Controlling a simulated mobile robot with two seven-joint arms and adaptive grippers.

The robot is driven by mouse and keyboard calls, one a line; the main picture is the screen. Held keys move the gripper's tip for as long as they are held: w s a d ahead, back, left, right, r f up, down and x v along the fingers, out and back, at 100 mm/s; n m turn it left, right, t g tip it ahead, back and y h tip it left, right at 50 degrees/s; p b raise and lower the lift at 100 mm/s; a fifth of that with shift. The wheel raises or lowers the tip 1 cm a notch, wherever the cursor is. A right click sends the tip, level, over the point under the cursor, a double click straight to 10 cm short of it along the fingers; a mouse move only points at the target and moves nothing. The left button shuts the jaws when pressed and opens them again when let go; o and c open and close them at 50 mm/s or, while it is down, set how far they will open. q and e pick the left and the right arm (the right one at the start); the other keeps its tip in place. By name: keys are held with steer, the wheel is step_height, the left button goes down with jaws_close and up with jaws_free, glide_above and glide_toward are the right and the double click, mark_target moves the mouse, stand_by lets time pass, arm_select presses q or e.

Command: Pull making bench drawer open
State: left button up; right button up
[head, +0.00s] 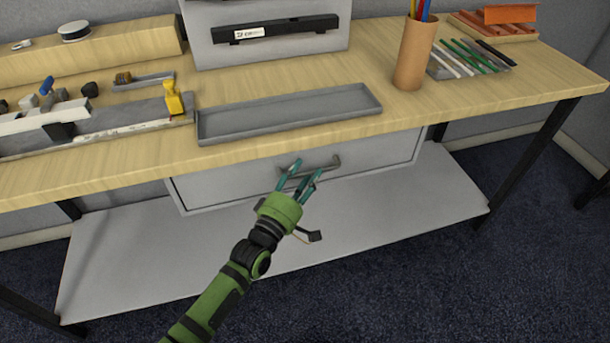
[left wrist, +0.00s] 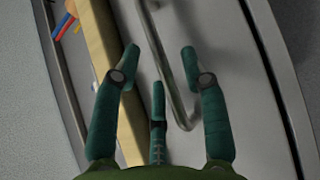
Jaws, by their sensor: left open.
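The bench drawer (head: 228,182) hangs under the wooden bench top, with a wide pale grey front. Its inside does not show. A grey bar handle (head: 330,164) is on the front, and my fingers hide its left part. My left gripper (head: 306,169) is open at the handle. In the left wrist view the handle (left wrist: 166,75) runs lengthwise between the spread teal fingers of the gripper (left wrist: 160,55). The fingers are not closed on it; whether any finger touches it I cannot tell. My right gripper is in neither view.
The bench top (head: 330,135) overhangs just above the drawer. A shallow grey tray (head: 290,115), a brown pencil cup (head: 414,52) and a yellow tool (head: 173,100) stand on it. A pale lower shelf (head: 400,215) lies below. The dark floor (head: 420,290) in front is clear.

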arm_select(q)
steer(key=shift+w, duration=0.1)
steer(key=c, duration=0.7)
jaws_close()
steer(key=s+d+p, duration=0.3)
steer(key=s+d, duration=0.1)
steer(key=s, duration=1)
steer(key=s+d+p, duration=0.4)
steer(key=s+d, duration=0.1)
steer(key=s, duration=1)
steer(key=shift+d, duration=0.2)
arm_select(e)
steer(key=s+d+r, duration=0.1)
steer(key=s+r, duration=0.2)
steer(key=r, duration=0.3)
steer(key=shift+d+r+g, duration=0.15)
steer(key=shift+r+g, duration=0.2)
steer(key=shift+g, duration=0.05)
arm_select(q)
steer(key=shift+w, duration=0.1)
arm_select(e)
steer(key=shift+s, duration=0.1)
